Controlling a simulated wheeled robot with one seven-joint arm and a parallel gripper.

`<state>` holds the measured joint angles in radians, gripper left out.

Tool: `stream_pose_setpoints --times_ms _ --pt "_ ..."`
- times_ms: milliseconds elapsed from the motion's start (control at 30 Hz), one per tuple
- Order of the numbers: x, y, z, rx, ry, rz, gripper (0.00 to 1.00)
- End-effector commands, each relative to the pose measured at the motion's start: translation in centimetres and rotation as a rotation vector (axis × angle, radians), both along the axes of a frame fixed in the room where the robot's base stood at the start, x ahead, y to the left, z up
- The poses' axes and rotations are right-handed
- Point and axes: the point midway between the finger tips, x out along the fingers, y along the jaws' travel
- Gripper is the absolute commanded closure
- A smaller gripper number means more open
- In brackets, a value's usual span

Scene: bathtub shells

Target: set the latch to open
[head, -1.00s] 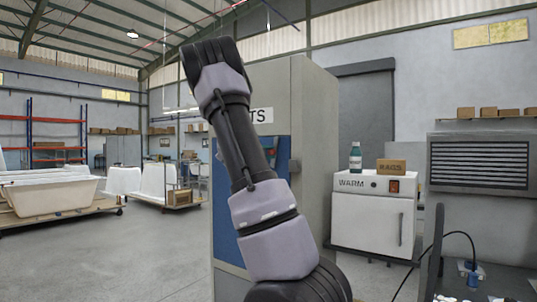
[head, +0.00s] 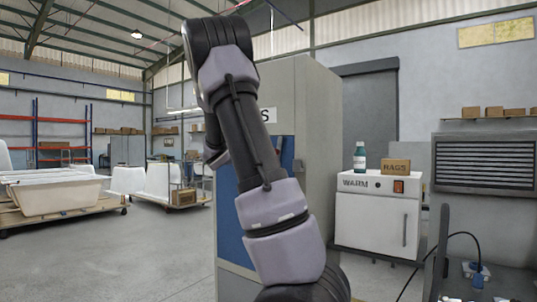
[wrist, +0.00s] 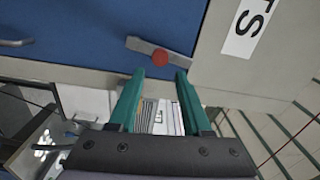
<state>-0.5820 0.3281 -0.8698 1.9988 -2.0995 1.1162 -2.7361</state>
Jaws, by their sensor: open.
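The latch is a short grey bar with a red round knob (wrist: 160,57). In the wrist view it lies slightly tilted across the seam between the blue door (wrist: 80,22) and the grey cabinet frame (wrist: 225,70). My gripper (wrist: 155,78) is open, with its two green fingers spread and nothing between them. The fingertips point at the latch, and the knob shows between and just beyond them; I cannot tell if they touch the bar. In the head view my arm covers much of the blue door (head: 228,215), and my gripper and the latch are hidden.
In the head view, a white warming cabinet (head: 372,220) carries a bottle (head: 360,157) and a rags box (head: 396,166). Tubs on a cart (head: 60,200) stand left; the floor between is clear.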

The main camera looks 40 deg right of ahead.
Motion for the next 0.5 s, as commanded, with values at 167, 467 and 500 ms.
stream_pose_setpoints --times_ms 167,467,500 --pt "-0.7 2.1 0.0 0.001 0.0 0.002 0.51" --pt "-0.9 2.5 0.0 0.001 0.001 0.0 0.51" --pt "-0.9 2.5 0.0 0.0 0.001 0.0 0.51"
